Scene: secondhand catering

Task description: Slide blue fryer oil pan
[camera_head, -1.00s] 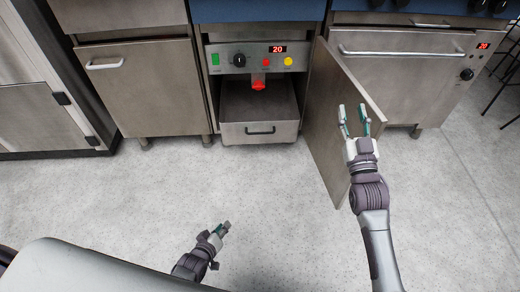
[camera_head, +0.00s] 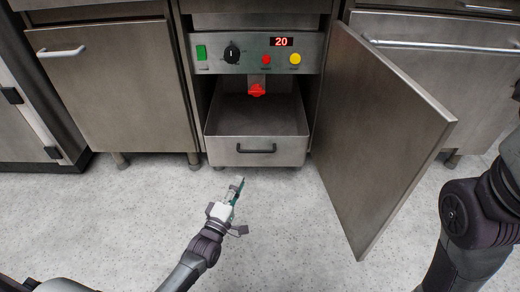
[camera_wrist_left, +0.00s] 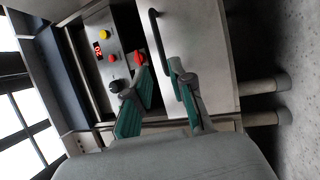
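The fryer oil pan (camera_head: 225,150) is a grey metal drawer-like box in the open cabinet bay; no blue shows on it. Its black handle (camera_head: 256,149) is on the front face. In the left wrist view the pan front (camera_wrist_left: 205,50) and handle (camera_wrist_left: 165,45) appear turned sideways. My left gripper (camera_head: 238,184) is in front of and below the pan in the head view, apart from it. Its green-padded fingers (camera_wrist_left: 158,72) are spread and empty in the wrist view, one overlapping the handle's end in the picture. My right gripper is outside the frames.
The open cabinet door (camera_head: 375,130) stands out to the right of the pan. A red valve handle (camera_head: 257,90) hangs above the pan, below the control panel (camera_head: 215,60). The floor (camera_head: 130,220) in front is clear.

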